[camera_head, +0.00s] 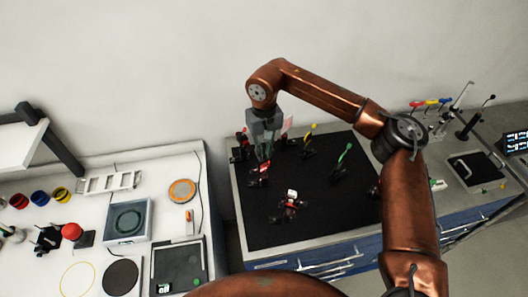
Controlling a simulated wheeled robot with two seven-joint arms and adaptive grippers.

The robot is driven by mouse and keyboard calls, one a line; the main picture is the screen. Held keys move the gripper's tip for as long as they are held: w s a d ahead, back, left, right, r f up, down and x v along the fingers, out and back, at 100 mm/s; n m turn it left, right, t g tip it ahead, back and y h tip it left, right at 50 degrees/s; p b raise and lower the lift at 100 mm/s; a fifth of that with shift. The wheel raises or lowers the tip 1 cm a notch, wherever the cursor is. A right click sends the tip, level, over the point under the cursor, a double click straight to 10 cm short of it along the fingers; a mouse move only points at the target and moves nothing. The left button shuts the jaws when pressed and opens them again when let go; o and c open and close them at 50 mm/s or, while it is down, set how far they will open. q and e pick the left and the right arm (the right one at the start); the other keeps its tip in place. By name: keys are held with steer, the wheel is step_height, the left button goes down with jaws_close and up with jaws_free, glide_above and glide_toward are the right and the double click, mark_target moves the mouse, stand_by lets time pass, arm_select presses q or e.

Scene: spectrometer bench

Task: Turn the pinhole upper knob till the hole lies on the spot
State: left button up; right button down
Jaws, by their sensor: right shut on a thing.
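My right arm reaches over the black optical board (318,216) from the right. My right gripper (264,158) points down at the board's far left corner, among small red and black mounts (258,181). It is shut on a small part there that I take to be the pinhole upper knob; the fingers hide it. The pinhole's hole and the light spot are too small to make out. My left gripper is not in view.
Yellow-topped (311,130) and green-topped (345,153) posts stand right of the gripper. A small red-and-black mount (290,205) sits mid-board. The board's front is clear. A white bench at left holds a red button (72,231) and a grey tray (128,220).

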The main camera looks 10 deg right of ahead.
mark_target(264, 156)
steer(key=shift+s+f+n, duration=0.15)
steer(key=shift+f+n, duration=0.15)
steer(key=shift+n, duration=0.1)
steer(key=c, duration=1.9)
jaws_free()
steer(key=shift+r, duration=0.15)
steer(key=shift+c, duration=0.2)
steer(key=shift+r, duration=0.15)
step_height(264, 156, up, 12)
